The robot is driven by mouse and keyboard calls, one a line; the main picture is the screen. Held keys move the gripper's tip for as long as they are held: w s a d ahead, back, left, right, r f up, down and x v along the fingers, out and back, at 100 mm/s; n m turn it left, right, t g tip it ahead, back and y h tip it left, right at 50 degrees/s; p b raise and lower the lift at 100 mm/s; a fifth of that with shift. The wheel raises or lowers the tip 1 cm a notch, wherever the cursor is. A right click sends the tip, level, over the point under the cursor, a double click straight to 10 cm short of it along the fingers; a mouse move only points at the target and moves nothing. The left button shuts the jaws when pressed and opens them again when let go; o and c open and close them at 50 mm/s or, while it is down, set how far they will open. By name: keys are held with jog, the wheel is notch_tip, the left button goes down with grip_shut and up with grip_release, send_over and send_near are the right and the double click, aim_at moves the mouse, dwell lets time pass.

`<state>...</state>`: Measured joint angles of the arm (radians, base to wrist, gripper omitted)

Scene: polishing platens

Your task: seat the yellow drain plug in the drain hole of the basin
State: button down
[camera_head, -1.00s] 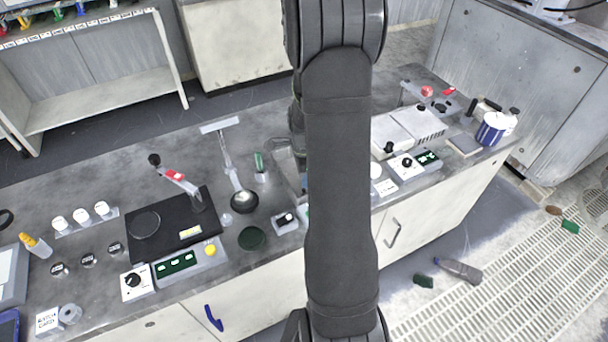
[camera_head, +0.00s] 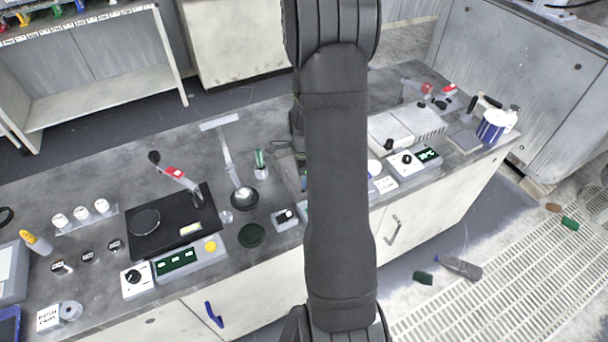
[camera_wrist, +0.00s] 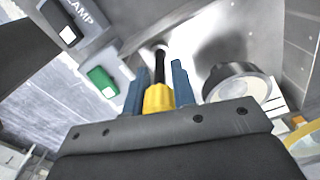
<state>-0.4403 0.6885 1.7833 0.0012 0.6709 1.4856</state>
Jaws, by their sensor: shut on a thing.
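In the wrist view my gripper (camera_wrist: 159,82) has two blue fingers, shut on the yellow drain plug (camera_wrist: 158,98). A black stem (camera_wrist: 160,64) extends from the plug, away from the gripper body. Beyond its tip is the bright metal surface of the basin (camera_wrist: 190,38). A small dark spot shows by the stem tip, but I cannot tell whether it is the drain hole or whether the stem touches anything. In the head view my arm hides the gripper, the plug and most of the basin.
In the wrist view a round metal-rimmed part (camera_wrist: 236,84) stands right of the fingers, and a green switch (camera_wrist: 101,80) is at left. In the head view a black polishing unit (camera_head: 165,232) and a dark bowl (camera_head: 244,199) stand left of my arm.

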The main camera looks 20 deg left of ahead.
jog(key=shift+f, duration=0.2)
jog(key=c, duration=1.1)
grip_release()
jog(key=shift+s+f, duration=0.1)
jog(key=shift+d, duration=0.1)
notch_tip(320, 180, up, 18)
jog(key=shift+f, duration=0.2)
notch_tip(320, 180, down, 16)
jog(key=shift+f, duration=0.2)
